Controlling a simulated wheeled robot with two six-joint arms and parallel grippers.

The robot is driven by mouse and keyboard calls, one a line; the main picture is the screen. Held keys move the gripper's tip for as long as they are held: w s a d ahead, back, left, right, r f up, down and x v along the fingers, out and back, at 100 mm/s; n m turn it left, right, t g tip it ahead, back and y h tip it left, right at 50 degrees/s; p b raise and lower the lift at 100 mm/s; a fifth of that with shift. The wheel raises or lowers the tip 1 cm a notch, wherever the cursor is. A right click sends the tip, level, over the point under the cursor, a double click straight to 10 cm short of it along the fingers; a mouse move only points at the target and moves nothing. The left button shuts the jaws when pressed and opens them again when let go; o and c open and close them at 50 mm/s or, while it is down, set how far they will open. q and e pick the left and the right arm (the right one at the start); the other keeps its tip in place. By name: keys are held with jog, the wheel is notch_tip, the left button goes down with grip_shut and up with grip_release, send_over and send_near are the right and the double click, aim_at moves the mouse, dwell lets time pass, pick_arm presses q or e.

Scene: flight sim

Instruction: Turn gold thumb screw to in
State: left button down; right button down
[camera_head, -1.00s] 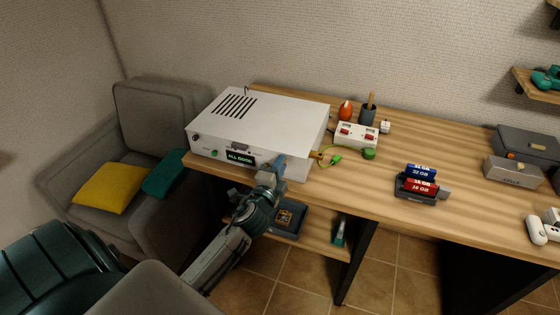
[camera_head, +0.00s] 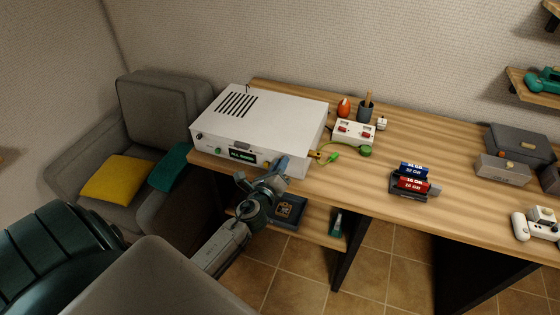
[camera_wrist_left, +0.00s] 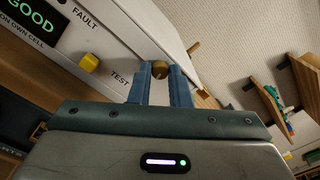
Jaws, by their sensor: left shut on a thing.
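The white box (camera_head: 262,114) stands on the wooden desk, with a lit display (camera_head: 242,156) on its front. My left gripper (camera_head: 283,163) is at the right part of that front. The fingers hide the screw in the head view. A yellow knob (camera_wrist_left: 88,62) sits left of the fingers near the word TEST. The display (camera_wrist_left: 30,22) reads GOOD, with "ON OWN CELL" below. My right gripper is not in view.
Right of the box are a green plug (camera_head: 332,157) and a white power strip (camera_head: 354,132). A holder with blue and red modules (camera_head: 412,184) stands farther right. A shelf below the desk holds a dark tray (camera_head: 289,211). A grey armchair (camera_head: 150,110) stands at left.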

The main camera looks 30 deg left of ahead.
pick_arm(q)
jog(key=shift+m+p, duration=0.65)
jog(key=shift+m, duration=0.85)
jog(key=shift+f, duration=0.1)
jog(key=c, duration=1.3)
grip_release()
jog(key=shift+c, duration=0.2)
jog(key=b+v, duration=0.3)
jog(key=v, duration=0.7)
jog(key=shift+s, duration=0.4)
